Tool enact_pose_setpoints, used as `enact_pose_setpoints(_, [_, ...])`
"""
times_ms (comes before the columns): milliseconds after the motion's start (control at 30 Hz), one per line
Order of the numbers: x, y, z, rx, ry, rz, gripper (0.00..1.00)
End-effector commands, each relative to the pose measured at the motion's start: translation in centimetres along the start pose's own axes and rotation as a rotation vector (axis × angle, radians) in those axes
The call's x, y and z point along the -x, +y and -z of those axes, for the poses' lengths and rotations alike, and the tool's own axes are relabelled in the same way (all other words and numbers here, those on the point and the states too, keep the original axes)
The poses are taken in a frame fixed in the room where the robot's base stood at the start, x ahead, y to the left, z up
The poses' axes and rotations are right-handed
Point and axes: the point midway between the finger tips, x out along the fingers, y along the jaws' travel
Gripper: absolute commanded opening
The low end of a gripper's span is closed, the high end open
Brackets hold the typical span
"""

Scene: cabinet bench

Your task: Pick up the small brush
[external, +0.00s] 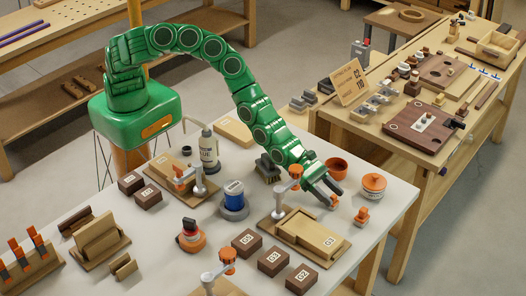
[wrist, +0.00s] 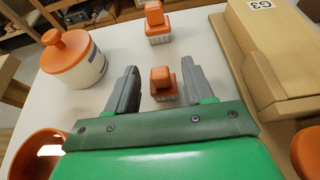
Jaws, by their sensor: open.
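The small brush, an orange block with a short pale bristle base (wrist: 163,86), stands on the white table between my gripper's fingers in the wrist view. Its orange top (external: 333,201) shows at the fingertips in the external view. My gripper (wrist: 160,70) is open, with one grey finger on each side of the brush and visible gaps. In the external view my gripper (external: 336,197) reaches down near the table's right side. A similar, larger orange-and-white brush (wrist: 157,24) stands just beyond it, also seen in the external view (external: 361,216).
A white jar with an orange lid (wrist: 75,58) and an orange bowl (wrist: 38,155) are left in the wrist view. A wooden box marked G3 (wrist: 270,50) lies close on the right. The external view shows several dark numbered blocks (external: 272,262) nearer the camera.

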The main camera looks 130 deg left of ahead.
Motion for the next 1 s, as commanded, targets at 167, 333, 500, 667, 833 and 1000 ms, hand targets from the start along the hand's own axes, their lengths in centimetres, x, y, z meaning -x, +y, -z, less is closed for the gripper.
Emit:
enact_pose_setpoints(167, [-1.1,0.0,0.1,-0.003,0.0,-0.001,0.52])
enact_pose_setpoints(333, [-2.1,0.2,0.1,-0.003,-0.001,-0.004,0.52])
enact_pose_setpoints(500, [-3.0,0.1,0.0,-0.002,-0.003,-0.002,0.52])
enact_pose_setpoints(667, [-3.4,0.0,0.0,0.0,-0.002,-0.001,0.52])
enact_pose_setpoints(833, [-3.5,0.0,0.0,0.001,-0.002,-0.001,0.52])
enact_pose_setpoints(1000, [-3.4,0.0,0.0,0.001,-0.002,-0.001,0.4])
